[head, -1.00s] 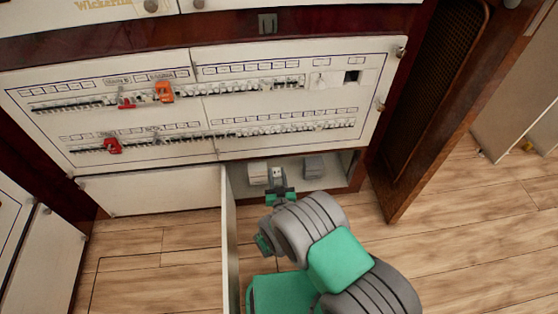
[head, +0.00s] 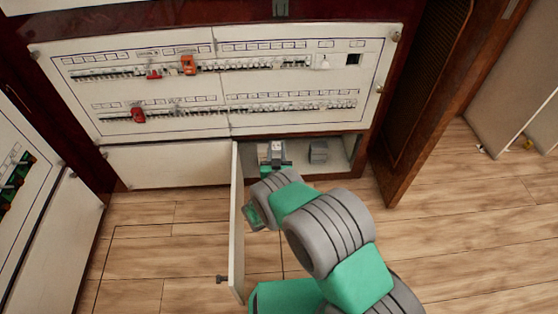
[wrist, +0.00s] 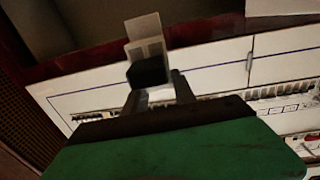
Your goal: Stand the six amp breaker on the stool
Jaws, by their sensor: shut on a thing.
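My gripper (head: 274,158) is at the mouth of the open lower compartment in the head view, seen from behind. In the wrist view its two fingers (wrist: 160,92) are shut on a small breaker (wrist: 148,47), pale with a dark block at its near end. The breaker sticks out beyond the fingertips. Its rating cannot be read. In the head view a pale shape (head: 264,148) shows beside the gripper, and I cannot tell whether it is the held breaker. No stool is in view.
A grey block (head: 318,152) sits in the compartment to the right. The compartment's open white door (head: 237,220) stands just left of my arm. Above is a panel (head: 210,85) with breaker rows. A brown door (head: 425,100) stands open at right. The floor (head: 470,230) at right is clear.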

